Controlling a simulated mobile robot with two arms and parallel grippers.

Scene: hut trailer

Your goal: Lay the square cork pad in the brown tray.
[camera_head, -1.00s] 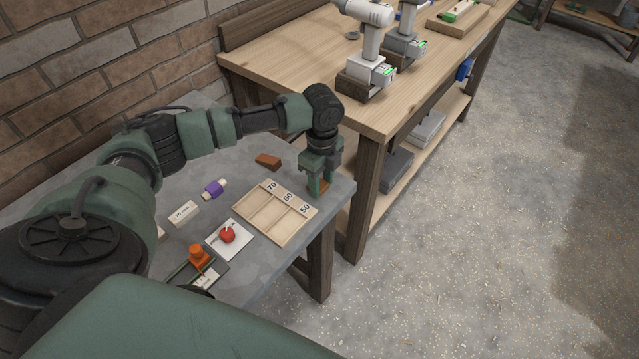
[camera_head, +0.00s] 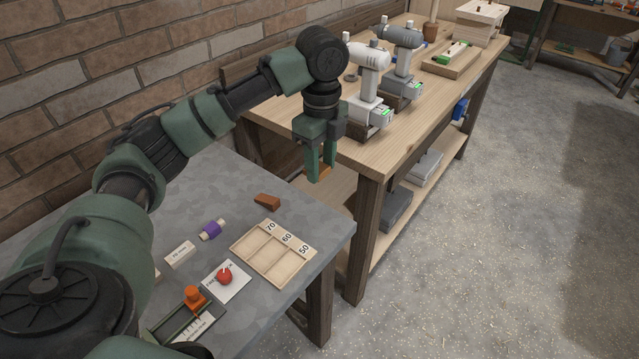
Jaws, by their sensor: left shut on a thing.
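My left gripper (camera_head: 322,176) points down with its green fingers shut on a small orange-brown piece, which seems to be the square cork pad (camera_head: 325,170). Only a little of the pad shows between and behind the fingers. It is held in the air above the far right corner of the grey table (camera_head: 205,270), in front of the wooden workbench. I see no tray that is plainly the brown one. A pale wooden tray (camera_head: 262,259) with compartments marked 70, 60 and 50 lies on the grey table. My right gripper is not in view.
A red-brown block (camera_head: 267,201), a purple-banded piece (camera_head: 212,230), a white card with a red knob (camera_head: 225,277) and an orange-handled stamp (camera_head: 194,297) lie on the grey table. Drills (camera_head: 370,85) stand on the workbench (camera_head: 395,140). A brick wall closes the left.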

